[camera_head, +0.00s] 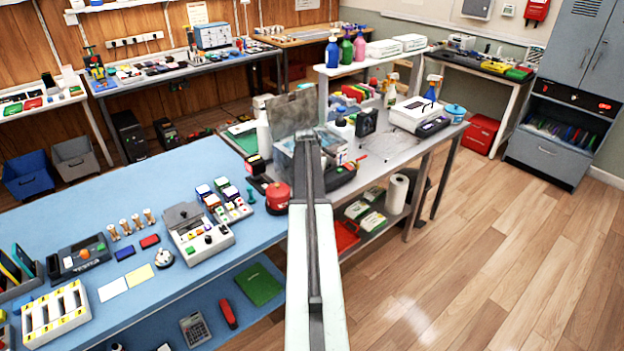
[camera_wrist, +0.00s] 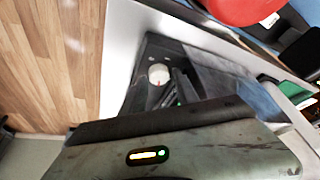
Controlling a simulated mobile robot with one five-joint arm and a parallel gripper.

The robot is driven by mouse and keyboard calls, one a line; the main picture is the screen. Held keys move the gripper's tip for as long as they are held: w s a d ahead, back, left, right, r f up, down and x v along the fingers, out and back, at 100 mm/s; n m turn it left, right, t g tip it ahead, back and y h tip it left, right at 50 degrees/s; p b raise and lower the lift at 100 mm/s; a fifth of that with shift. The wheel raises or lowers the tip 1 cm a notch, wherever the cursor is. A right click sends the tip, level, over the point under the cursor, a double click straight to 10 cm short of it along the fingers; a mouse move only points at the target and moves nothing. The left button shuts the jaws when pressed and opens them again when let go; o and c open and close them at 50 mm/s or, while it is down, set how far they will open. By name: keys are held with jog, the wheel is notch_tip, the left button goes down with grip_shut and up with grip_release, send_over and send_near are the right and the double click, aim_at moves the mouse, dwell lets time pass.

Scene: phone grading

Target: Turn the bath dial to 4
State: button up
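A round white dial (camera_wrist: 159,74) with a small red mark shows on a dark panel in the wrist view. No numbers can be read on it. My gripper (camera_wrist: 174,92) shows as dark finger-like parts just below the dial in this view; whether it touches the dial or is open cannot be told. In the head view, my outstretched arm runs over the bench corner and covers part of a pale bath-like box (camera_head: 284,158) with a raised grey lid (camera_head: 291,112). The dial cannot be made out in the head view.
A red round container (camera_head: 277,197) stands left of my arm on the blue bench (camera_head: 150,205). The grey bench (camera_head: 385,150) behind holds bottles and a white device (camera_head: 412,114). A paper roll (camera_head: 397,193) stands below on the right. The wooden floor at right is open.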

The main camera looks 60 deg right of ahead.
jog(key=p+v, duration=0.5)
jog(key=v, duration=0.2)
